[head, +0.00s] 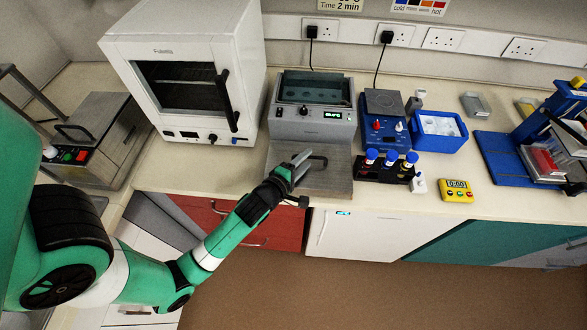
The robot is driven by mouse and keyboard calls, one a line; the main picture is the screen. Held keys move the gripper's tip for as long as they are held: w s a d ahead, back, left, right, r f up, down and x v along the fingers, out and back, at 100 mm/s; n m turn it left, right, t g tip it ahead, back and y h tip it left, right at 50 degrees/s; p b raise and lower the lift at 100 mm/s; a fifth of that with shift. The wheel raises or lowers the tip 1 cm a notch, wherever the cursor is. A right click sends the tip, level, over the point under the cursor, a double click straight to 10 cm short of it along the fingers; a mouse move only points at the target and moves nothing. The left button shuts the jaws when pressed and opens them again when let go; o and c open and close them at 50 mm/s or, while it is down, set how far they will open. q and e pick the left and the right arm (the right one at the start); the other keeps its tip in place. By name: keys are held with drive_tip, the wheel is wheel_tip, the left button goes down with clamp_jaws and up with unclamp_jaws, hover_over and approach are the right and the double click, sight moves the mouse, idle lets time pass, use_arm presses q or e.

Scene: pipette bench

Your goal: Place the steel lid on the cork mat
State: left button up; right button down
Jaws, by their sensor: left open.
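The steel lid (332,181) is a flat grey plate with a dark bar handle (319,159). It lies at the front of the bench, just in front of the grey water bath (315,132), whose top is open. The cork mat does not show; I cannot tell whether it is under the lid. My left gripper (299,168) is open at the left end of the lid's handle. I cannot tell whether its fingers touch the handle. My right gripper is not in view.
A white oven (185,45) stands left of the bath. To the right are a tube rack (385,168) with blue-capped tubes, a hot plate (384,104), a blue ice box (438,132), a yellow timer (456,190) and a blue stand (493,155). The bench edge runs close in front.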

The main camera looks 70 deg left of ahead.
use_arm(q)
drive_tip(key=v, duration=0.9)
